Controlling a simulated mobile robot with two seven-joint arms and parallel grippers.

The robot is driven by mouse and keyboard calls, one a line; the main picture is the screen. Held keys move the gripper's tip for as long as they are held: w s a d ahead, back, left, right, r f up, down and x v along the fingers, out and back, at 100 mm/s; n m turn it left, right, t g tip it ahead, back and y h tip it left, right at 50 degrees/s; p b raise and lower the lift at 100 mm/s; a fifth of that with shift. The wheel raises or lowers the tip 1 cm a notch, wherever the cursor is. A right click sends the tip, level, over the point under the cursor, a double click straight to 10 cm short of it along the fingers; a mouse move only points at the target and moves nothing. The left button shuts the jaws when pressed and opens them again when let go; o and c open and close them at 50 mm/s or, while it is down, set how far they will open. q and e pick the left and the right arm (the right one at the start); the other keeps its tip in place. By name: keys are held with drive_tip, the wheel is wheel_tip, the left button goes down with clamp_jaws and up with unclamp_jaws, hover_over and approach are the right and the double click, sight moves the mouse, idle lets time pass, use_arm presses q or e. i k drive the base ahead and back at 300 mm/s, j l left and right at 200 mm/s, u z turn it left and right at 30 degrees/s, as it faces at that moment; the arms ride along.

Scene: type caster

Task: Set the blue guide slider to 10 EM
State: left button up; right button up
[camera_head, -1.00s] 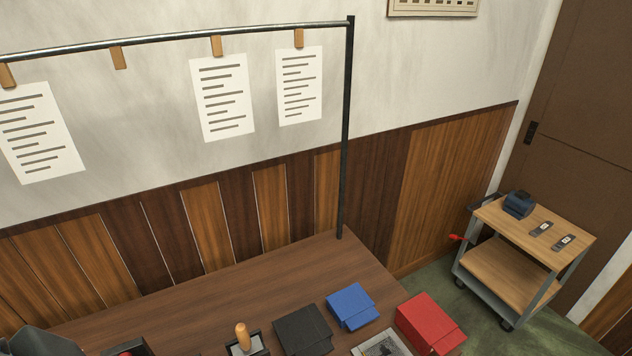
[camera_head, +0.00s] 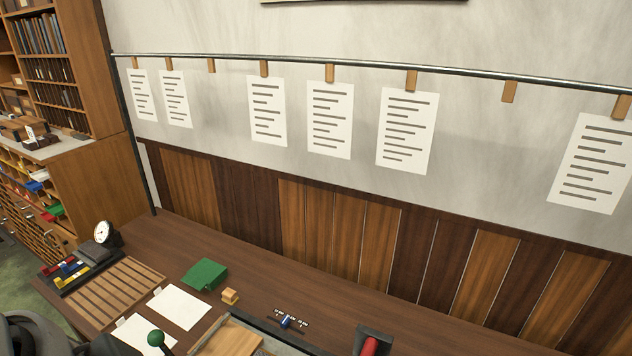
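The blue guide slider (camera_head: 286,322) is small and sits on a short dark scale at the bottom of the view, near the front edge of the picture. Small pale labels flank it, too small to read, so I cannot tell which mark it stands at. A dark rounded part at the bottom left corner looks like my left arm. Neither gripper shows.
The wooden table (camera_head: 330,310) holds a green box (camera_head: 204,275), a small wooden block (camera_head: 229,297), white sheets (camera_head: 179,306), a slatted wooden rack (camera_head: 115,290), a tray of coloured pieces (camera_head: 75,268) and a red roller (camera_head: 371,345). A rail (camera_head: 330,65) with hanging sheets runs behind.

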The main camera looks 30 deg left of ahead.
sight(286, 321)
drive_tip(key=u, duration=1.15)
drive_tip(key=j+z, duration=0.25)
drive_tip(key=j, duration=0.3)
drive_tip(key=k+j+z, duration=0.1)
drive_tip(key=j+z, duration=0.15)
drive_tip(key=j, duration=0.25)
